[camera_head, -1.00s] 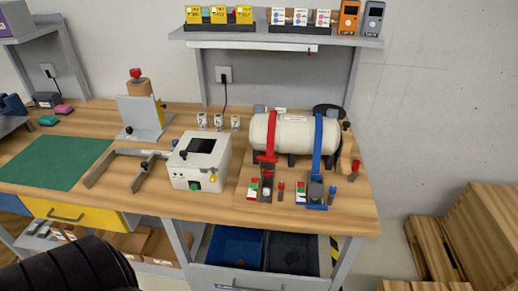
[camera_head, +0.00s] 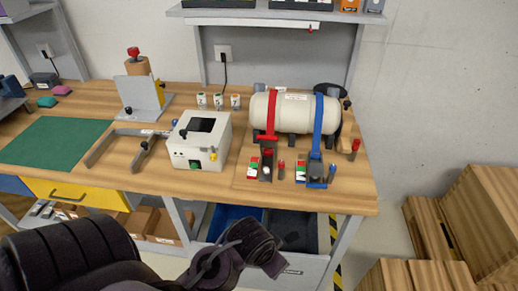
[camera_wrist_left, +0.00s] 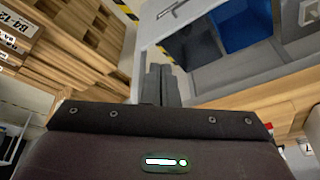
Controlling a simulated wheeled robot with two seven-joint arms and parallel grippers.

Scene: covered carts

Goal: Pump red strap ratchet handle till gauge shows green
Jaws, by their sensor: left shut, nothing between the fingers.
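The red strap (camera_head: 272,118) runs over a cream tank (camera_head: 296,113) on the workbench. Its ratchet (camera_head: 266,168), with a red part at its top, sits in front of the tank. Left of the ratchet stands a small gauge (camera_head: 254,166) with red, white and green; its reading is too small to tell. My left arm comes in low from the left in the head view, in front of the bench and apart from the ratchet. The left gripper's fingers (camera_wrist_left: 158,82) are shut and empty in the wrist view. My right gripper is not in view.
A blue strap (camera_head: 318,120) with its own ratchet (camera_head: 316,174) and gauge (camera_head: 300,170) stands to the right. A white box (camera_head: 198,150) stands left of the tank. Bins (camera_head: 236,222) sit under the benchtop. Wooden crates (camera_head: 485,220) stand at right.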

